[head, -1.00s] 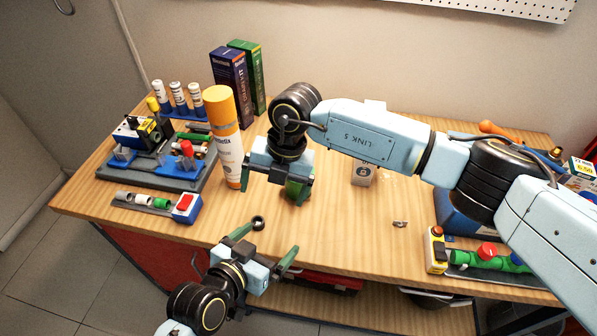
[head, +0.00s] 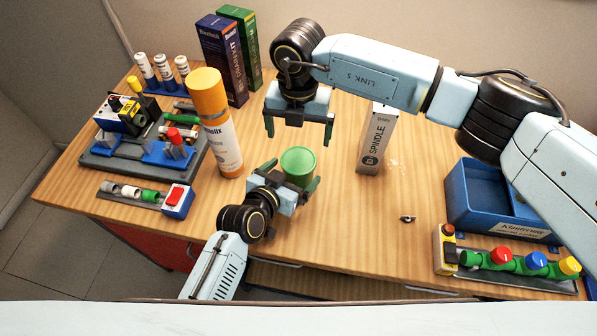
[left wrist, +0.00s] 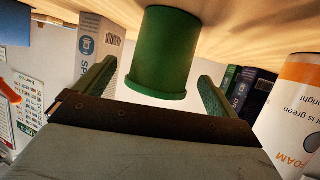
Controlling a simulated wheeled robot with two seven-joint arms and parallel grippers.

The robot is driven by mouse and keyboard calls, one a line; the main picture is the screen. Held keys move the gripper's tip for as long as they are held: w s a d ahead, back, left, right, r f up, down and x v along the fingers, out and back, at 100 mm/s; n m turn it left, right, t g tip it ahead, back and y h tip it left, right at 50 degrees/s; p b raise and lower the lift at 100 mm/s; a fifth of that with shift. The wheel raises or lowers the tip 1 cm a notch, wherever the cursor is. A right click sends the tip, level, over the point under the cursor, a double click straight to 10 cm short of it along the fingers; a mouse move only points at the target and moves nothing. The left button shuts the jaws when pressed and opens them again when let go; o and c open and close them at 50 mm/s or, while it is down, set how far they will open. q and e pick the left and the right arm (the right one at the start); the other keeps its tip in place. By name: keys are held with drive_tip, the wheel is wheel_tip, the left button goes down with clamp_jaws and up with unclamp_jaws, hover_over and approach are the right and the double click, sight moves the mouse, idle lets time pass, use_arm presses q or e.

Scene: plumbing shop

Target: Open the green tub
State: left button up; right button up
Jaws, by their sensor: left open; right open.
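The green tub (head: 298,162) stands on the wooden bench, its round green top facing up. My left gripper (head: 292,177) is open, low at the tub's near side, with one finger on either side of it. In the left wrist view the tub (left wrist: 163,55) shows upside down between the spread fingers, with gaps at both sides. My right gripper (head: 298,130) is open and empty, pointing down just behind and above the tub. The left gripper hides the tub's lower part in the head view.
An orange-capped foam can (head: 221,140) stands close left of the grippers. A spindle box (head: 376,142) stands to the right. A blue bin (head: 475,208) and a valve row (head: 525,263) are further right. Bench between box and bin is mostly clear, with a small metal piece (head: 407,218).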

sight(299, 158)
use_arm(q)
drive_tip(key=shift+x, duration=1.85)
use_arm(e)
drive_tip(key=shift+w, duration=0.1)
use_arm(q)
drive_tip(key=c, duration=1.5)
use_arm(e)
drive_tip(key=shift+o, duration=0.3)
use_arm(q)
drive_tip(key=shift+a, duration=0.1)
use_arm(e)
drive_tip(key=shift+n, duration=0.5)
drive_tip(key=f, duration=0.8)
drive_tip(key=shift+w, duration=0.2)
drive_tip(key=shift+c, duration=0.4)
drive_tip(key=c, duration=1)
drive_tip(key=shift+r, duration=0.1)
drive_tip(key=shift+r, duration=0.15)
